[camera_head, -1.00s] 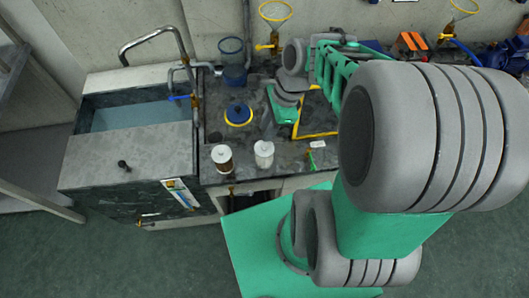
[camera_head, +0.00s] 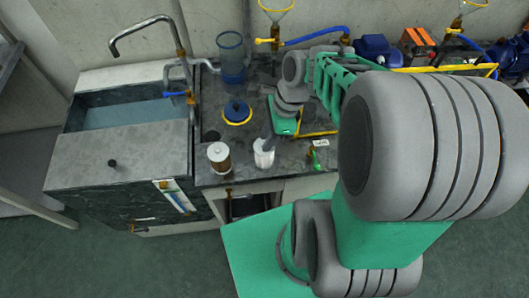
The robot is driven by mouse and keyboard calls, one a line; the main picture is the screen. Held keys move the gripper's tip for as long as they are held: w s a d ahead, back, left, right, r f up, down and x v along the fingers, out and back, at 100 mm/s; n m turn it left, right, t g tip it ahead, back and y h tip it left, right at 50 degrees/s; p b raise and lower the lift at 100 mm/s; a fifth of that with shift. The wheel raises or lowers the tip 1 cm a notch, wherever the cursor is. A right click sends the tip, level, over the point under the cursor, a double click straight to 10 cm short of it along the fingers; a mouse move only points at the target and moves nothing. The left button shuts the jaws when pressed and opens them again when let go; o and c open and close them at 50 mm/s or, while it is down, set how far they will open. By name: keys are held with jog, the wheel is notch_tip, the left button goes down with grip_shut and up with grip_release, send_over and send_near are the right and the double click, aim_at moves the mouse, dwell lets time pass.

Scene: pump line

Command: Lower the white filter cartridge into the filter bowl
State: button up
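The white filter cartridge (camera_head: 263,157) stands upright near the front edge of the dark counter. A brown-sided cartridge with a white top (camera_head: 219,158) stands to its left. A clear blue bowl (camera_head: 232,62), which looks like the filter bowl, stands open end up at the back by the wall. My gripper (camera_head: 267,144) points down, its grey fingertips at the top of the white cartridge and overlapping it in the picture. Whether they touch or grip it, or how far apart they are, I cannot tell.
A blue cap in a yellow ring (camera_head: 237,112) lies between the cartridges and the bowl. A sink (camera_head: 130,117) with a tall faucet (camera_head: 150,22) is at the left. A green-handled item with a tag (camera_head: 316,155) is right of the white cartridge.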

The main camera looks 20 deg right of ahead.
jog(key=shift+p, duration=0.45)
dwell(0.3)
grip_shut()
notch_tip(320, 180, up, 14)
jog(key=p, duration=1.1)
dwell(0.6)
